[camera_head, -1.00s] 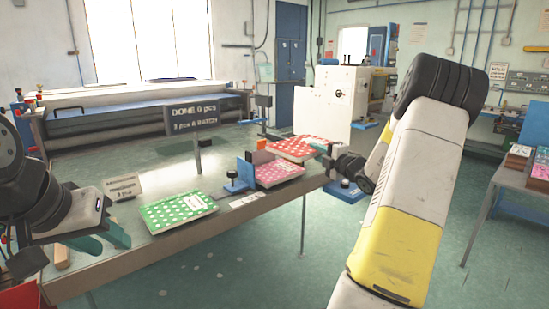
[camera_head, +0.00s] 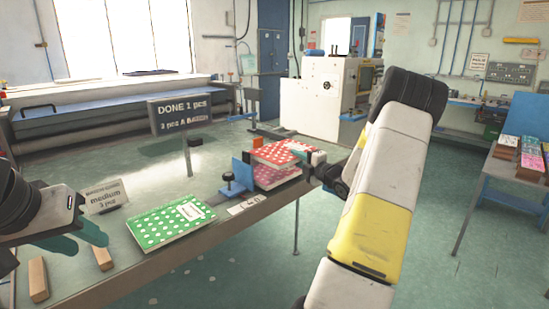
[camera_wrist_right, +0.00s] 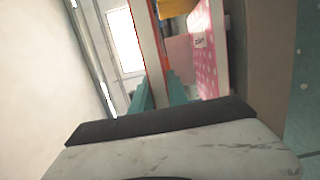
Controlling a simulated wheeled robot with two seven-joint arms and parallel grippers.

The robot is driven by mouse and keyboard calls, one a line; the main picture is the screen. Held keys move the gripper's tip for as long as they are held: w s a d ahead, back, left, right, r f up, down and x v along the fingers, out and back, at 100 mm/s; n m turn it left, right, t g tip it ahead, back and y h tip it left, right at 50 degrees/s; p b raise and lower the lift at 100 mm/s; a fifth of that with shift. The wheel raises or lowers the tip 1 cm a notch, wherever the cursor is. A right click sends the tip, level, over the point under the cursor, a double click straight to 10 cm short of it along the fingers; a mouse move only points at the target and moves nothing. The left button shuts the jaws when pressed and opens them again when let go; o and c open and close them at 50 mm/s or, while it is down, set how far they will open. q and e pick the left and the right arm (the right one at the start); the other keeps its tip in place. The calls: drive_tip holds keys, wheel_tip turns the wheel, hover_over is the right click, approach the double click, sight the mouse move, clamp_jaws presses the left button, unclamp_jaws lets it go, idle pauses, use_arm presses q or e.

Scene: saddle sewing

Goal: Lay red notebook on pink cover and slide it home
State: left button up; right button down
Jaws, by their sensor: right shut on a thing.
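The red dotted notebook (camera_head: 274,154) lies over the pink dotted cover (camera_head: 272,177) in the blue fixture in the head view, closely lined up with it. My right gripper (camera_head: 310,160) is at the notebook's right edge and shut on it. In the right wrist view, its teal fingers (camera_wrist_right: 163,92) are beside the notebook's pale edge (camera_wrist_right: 150,45), and the pink cover (camera_wrist_right: 208,60) is to the right. My left gripper (camera_head: 80,238) is open and empty at the table's left.
A green dotted notebook (camera_head: 171,222) lies left of the fixture (camera_head: 242,175). A sign (camera_head: 181,112) reading "DONE 1 pcs" and a small card (camera_head: 104,196) stand behind it. Wooden blocks (camera_head: 38,279) lie at the near left. Another table (camera_head: 515,170) with stacked books is at right.

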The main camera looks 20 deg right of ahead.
sight(297, 175)
idle(0.3)
drive_tip(key=shift+f, duration=3.6)
drive_tip(key=shift+f, duration=0.3)
drive_tip(key=c, duration=1.2)
unclamp_jaws()
drive_tip(key=shift+s+f, duration=0.1)
drive_tip(key=shift+f, duration=0.15)
drive_tip(key=d+v, duration=0.1)
drive_tip(key=v, duration=0.8)
drive_tip(key=shift+s+d, duration=0.2)
drive_tip(key=shift+d, duration=0.3)
